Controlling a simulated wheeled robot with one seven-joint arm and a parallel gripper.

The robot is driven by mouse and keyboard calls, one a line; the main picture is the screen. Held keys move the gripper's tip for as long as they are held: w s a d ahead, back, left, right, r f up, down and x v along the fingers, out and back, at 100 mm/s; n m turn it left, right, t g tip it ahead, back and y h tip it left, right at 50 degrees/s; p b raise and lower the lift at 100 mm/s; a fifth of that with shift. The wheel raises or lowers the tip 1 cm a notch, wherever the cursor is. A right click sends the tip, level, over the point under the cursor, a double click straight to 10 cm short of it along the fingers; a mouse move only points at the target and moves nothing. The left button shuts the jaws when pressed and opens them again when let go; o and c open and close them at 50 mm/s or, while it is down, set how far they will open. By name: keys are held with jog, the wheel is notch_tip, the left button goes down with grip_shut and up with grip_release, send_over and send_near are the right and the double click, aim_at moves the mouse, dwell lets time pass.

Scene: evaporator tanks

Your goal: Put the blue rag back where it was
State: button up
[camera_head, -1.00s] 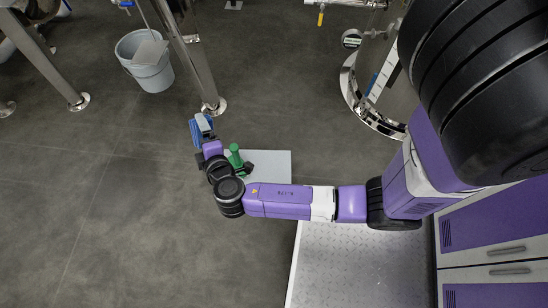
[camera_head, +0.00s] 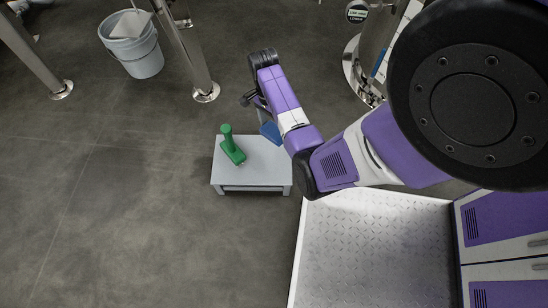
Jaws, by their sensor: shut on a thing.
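The blue rag (camera_head: 271,131) shows below my forearm, over the back right part of a small grey table (camera_head: 240,180). My gripper (camera_head: 263,116) is largely hidden by my forearm. It is shut on the rag. Only a small part of the rag shows, and I cannot tell whether it touches the tabletop.
A green object with an upright handle (camera_head: 231,148) stands on the left half of the table. A grey bucket (camera_head: 140,55) and steel legs (camera_head: 205,85) stand at the back left. A tank base (camera_head: 360,70) is behind right. The floor at left is clear.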

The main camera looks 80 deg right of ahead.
aim_at(274, 160)
jog(key=f+m, duration=0.1)
jog(key=f+m+t+b, duration=0.1)
jog(key=shift+s+a+f, duration=0.1)
jog(key=shift+s+f, duration=0.2)
jog(key=shift+w+f+m+t+h+b, duration=0.15)
jog(key=shift+m+t+h+b, duration=0.35)
jog(key=shift+m+t+b, duration=0.3)
jog(key=shift+d+r+m+h+b, duration=0.25)
jog(key=shift+m+h+b, duration=0.15)
jog(key=shift+m+b, duration=0.25)
jog(key=shift+f+t, duration=0.1)
jog(key=shift+t, duration=0.2)
notch_tip(274, 160, down, 19)
jog(key=b, duration=1.1)
jog(key=shift+w+f, duration=0.1)
jog(key=shift+f, duration=0.1)
jog(key=o, duration=1.3)
jog(key=shift+o, duration=0.2)
jog(key=shift+r, duration=0.15)
